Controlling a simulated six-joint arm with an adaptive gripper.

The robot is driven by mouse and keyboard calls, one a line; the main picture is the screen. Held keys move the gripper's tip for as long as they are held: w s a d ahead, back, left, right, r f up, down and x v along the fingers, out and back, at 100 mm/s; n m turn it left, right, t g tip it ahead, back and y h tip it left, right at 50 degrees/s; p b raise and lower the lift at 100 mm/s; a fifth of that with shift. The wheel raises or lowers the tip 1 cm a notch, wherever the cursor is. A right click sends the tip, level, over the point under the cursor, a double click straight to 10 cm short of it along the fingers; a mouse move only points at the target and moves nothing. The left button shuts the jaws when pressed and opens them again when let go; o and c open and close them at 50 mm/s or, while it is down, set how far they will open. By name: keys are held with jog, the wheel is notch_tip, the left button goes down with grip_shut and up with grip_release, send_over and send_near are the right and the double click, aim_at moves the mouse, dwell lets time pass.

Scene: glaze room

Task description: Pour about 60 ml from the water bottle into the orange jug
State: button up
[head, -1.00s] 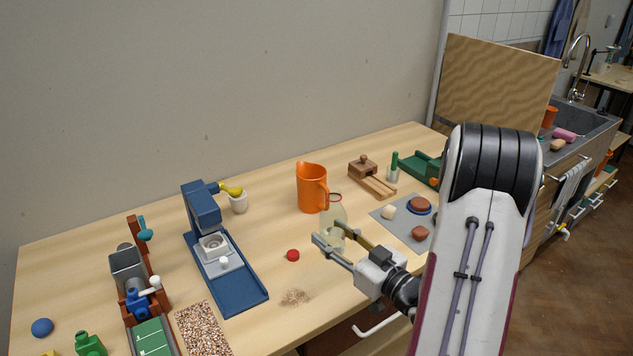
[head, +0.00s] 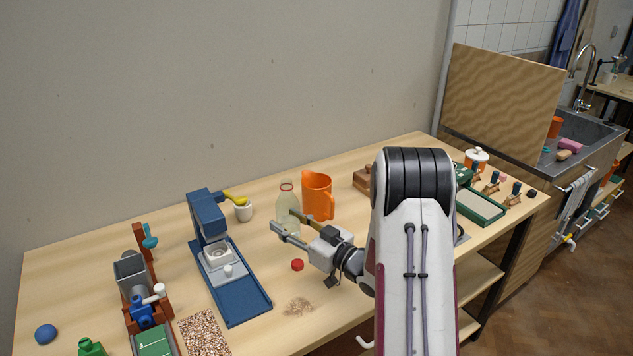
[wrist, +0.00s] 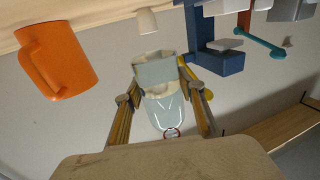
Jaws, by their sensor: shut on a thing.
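The water bottle (head: 287,203) is clear, with a red ring at its neck. It stands upright between the fingers of my gripper (head: 283,221), which is shut on it. In the wrist view the picture is upside down, and the bottle (wrist: 167,105) shows between both fingers with its neck towards the bottom. The orange jug (head: 318,196) stands upright on the table just right of the bottle in the head view, apart from it. The jug (wrist: 60,62) is at the upper left of the wrist view, its handle showing. Its inside is hidden.
A blue machine (head: 236,290) and a white cup (head: 243,212) stand to the left. A wooden block (head: 364,178) is behind my arm.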

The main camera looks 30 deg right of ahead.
jog(key=w+d+r+m+h, duration=0.1)
jog(key=w+d, duration=0.1)
jog(key=w, duration=0.5)
jog(key=w+d+r+m+h, duration=0.1)
jog(key=w+d+r+h, duration=0.1)
jog(key=w, duration=0.5)
jog(key=shift+d+t, duration=0.3)
jog(key=shift+d, duration=0.35)
